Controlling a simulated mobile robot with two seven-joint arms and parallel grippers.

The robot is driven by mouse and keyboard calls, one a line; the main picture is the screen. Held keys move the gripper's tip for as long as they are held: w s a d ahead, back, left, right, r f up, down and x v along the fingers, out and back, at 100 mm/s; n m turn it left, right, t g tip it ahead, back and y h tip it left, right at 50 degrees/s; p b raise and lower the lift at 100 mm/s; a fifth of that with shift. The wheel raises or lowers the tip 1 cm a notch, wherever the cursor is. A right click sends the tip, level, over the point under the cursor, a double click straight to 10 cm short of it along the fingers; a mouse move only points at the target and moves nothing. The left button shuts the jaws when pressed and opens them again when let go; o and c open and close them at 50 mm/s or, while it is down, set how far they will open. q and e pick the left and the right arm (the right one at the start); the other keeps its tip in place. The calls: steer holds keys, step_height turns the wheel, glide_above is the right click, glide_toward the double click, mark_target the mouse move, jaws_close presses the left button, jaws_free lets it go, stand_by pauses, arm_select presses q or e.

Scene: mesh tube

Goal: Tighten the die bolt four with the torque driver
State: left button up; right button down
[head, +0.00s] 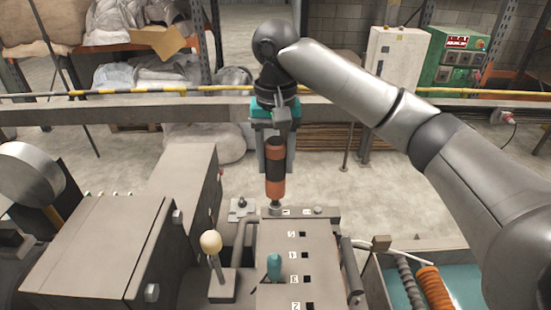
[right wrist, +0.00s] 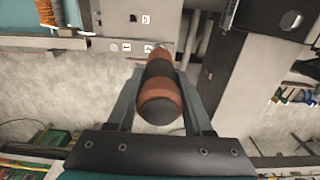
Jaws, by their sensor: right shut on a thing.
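My right gripper (head: 276,155) is shut on the torque driver (head: 275,170), an orange and black handled tool. It holds the driver upright, tip down, at the far end of the grey die block (head: 283,262). The driver's tip is at or just above a round bolt head at that end; contact cannot be told. In the right wrist view the driver (right wrist: 158,90) lies between the two fingers (right wrist: 160,95). The block's top carries numbered square holes, with 2, 3, 4 and 5 readable. My left gripper is not in view.
A lever with a cream knob (head: 211,242) stands left of the block, and a teal knob (head: 274,266) rises beside the numbers. A grey machine housing (head: 90,245) fills the left. A teal tray (head: 440,285) with coiled hoses lies right. A yellow-black rail (head: 160,93) runs behind.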

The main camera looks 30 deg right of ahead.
mark_target(276, 142)
stand_by(0.8)
steer(key=shift+r, duration=3.05)
